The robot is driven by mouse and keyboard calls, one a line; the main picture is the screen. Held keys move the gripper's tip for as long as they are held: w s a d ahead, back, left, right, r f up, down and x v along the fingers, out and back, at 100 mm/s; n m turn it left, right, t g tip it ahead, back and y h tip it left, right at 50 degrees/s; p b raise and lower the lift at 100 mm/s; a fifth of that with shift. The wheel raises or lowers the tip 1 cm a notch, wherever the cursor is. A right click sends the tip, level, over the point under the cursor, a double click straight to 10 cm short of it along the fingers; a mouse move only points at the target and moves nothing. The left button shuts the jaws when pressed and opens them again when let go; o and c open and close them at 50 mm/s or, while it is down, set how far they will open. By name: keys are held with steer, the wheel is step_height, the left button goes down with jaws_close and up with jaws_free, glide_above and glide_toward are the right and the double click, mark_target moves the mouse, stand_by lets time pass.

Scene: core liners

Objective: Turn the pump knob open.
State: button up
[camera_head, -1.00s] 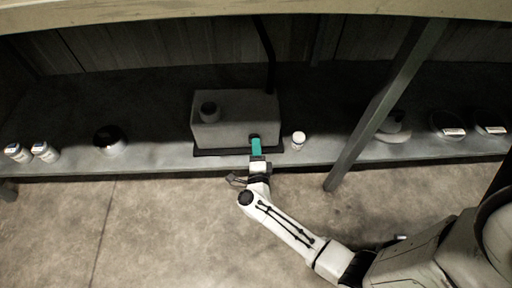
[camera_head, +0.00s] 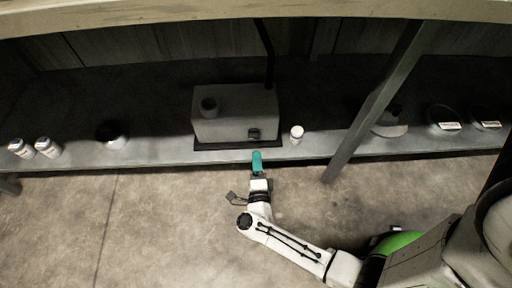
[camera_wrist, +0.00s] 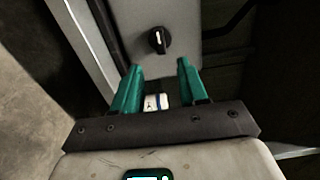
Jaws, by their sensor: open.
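The pump (camera_head: 230,112) is a grey box on the shelf, with a round cap on top. Its dark knob (camera_head: 254,134) is low on the front face, toward the right. In the wrist view the black knob (camera_wrist: 158,40) has a pale pointer mark and lies beyond my fingertips, roughly centred between them. My gripper (camera_head: 256,155) has teal fingers and is in front of the pump at the shelf edge, apart from the knob. In the wrist view my gripper (camera_wrist: 159,66) is open with nothing held.
A diagonal post (camera_head: 380,105) is farther right. Jars (camera_head: 47,147) stand at the left. The floor in front is clear.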

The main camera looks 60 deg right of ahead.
steer(key=shift+v, duration=1.45)
steer(key=w+a+r+n+t+y, duration=0.4)
steer(key=w+n+t+y, duration=0.1)
steer(key=w+n, duration=0.1)
steer(key=a+r+n+g+y, duration=0.35)
steer(key=a+n+y, duration=0.65)
steer(key=n+y, duration=0.45)
steer(key=s+d+r+n+g+h, duration=0.1)
steer(key=s+d+n+g+h, duration=0.35)
steer(key=s, duration=0.45)
steer(key=s+d+r+n+g+h, duration=0.1)
steer(key=s+d+n+g, duration=0.2)
steer(key=s+d+g, duration=0.5)
step_height(320, 180, up, 37)
steer(key=s+a+t+p, duration=0.1)
steer(key=a+p, duration=0.1)
steer(key=p, duration=3.4)
steer(key=shift+s+a+f+p, duration=0.15)
steer(key=shift+s+a+p, duration=0.15)
steer(key=shift+s+a, duration=0.1)
